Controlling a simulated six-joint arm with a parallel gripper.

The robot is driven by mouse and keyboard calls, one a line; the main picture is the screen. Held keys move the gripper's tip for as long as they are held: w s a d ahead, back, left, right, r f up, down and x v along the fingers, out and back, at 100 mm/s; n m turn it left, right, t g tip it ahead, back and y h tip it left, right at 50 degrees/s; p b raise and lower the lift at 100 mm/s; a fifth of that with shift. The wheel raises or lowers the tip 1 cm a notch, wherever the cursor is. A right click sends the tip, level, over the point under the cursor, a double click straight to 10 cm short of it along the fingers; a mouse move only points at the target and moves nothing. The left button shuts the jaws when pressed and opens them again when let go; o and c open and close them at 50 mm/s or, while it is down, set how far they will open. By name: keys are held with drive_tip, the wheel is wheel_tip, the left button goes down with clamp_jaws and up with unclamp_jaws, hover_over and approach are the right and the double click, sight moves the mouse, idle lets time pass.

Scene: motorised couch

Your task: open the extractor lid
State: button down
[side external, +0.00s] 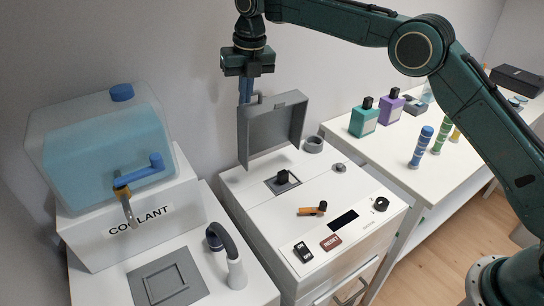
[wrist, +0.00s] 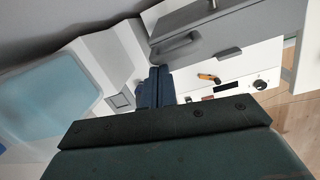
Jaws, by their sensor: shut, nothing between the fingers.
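The grey extractor lid (side external: 272,132) stands raised, nearly upright, at the back of the white machine (side external: 235,178), its hollow side facing the side camera. In the wrist view the lid (wrist: 212,48) lies right of my fingers, with its grey bar handle (wrist: 176,46) on the near face. My gripper (side external: 245,102) points down behind the lid's upper left corner, close to the handle, whose end (side external: 257,97) shows above the lid's edge. The blue fingers (wrist: 157,70) are together and empty. I cannot tell whether they touch the handle.
The machine top carries a black knob (side external: 283,177), an orange lever (side external: 312,210) and a dark display (side external: 343,220). A coolant tank (side external: 95,150) with a blue tap stands left. Bottles (side external: 364,118) stand on the right-hand table. The wall is close behind the lid.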

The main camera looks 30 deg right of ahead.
drive_tip(key=shift+s, duration=0.2)
drive_tip(key=shift+s+f+t, duration=1.7)
drive_tip(key=shift+s+f, duration=0.65)
drive_tip(key=shift+s, duration=2.4)
drive_tip(key=shift+s+f+t, duration=0.75)
drive_tip(key=shift+s+f, duration=0.9)
drive_tip(key=shift+f, duration=1.35)
drive_tip(key=shift+s+f+t, duration=0.7)
drive_tip(key=shift+s+f, duration=0.9)
drive_tip(key=shift+f, duration=1.4)
drive_tip(key=shift+s+f+t, duration=0.75)
drive_tip(key=shift+s+f, duration=0.9)
drive_tip(key=shift+f, duration=1.35)
